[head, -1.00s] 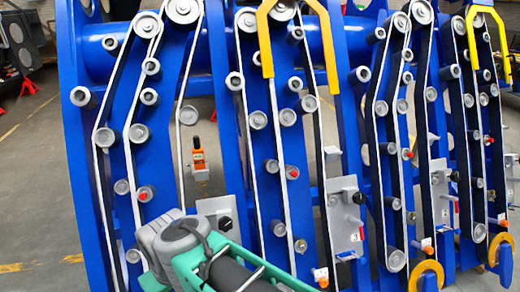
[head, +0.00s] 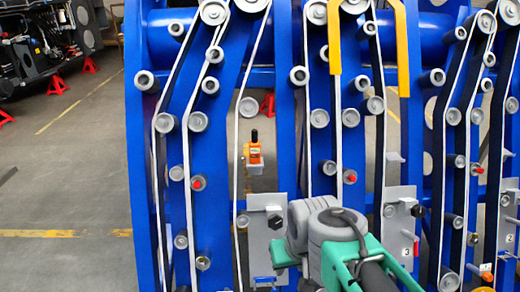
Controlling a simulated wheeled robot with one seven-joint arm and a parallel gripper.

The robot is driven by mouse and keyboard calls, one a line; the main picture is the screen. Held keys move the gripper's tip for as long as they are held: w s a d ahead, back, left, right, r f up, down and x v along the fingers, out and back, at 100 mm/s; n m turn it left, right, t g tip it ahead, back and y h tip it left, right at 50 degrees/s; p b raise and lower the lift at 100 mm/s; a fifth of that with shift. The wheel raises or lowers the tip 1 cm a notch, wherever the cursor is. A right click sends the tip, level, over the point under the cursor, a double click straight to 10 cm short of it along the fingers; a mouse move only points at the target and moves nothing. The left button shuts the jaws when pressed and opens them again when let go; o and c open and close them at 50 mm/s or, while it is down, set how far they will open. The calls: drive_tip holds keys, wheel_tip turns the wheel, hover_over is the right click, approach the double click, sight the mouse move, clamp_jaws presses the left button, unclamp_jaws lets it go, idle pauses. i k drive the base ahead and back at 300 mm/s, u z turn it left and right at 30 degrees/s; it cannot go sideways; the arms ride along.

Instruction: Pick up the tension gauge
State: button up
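The tension gauge (head: 254,154) is a small orange device with a black knob on top and a pale lower part. It shows left of centre in the head view, beside a white belt on the blue chassis (head: 145,200). What holds it there is too small to tell. My arm, grey and green, rises from the bottom right of centre, below and to the right of the gauge. My gripper's fingers do not show in this view.
Blue uprights with grey rollers and white belts fill the middle and right. A grey plate (head: 262,240) sits below the gauge, near my arm. Yellow brackets (head: 402,50) hang at the upper right. Open floor (head: 70,190) lies to the left.

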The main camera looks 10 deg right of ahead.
sight(255, 145)
drive_tip(key=k, duration=0.5)
drive_tip(key=u, duration=1.15)
drive_tip(key=i, duration=0.65)
drive_tip(key=z, duration=0.05)
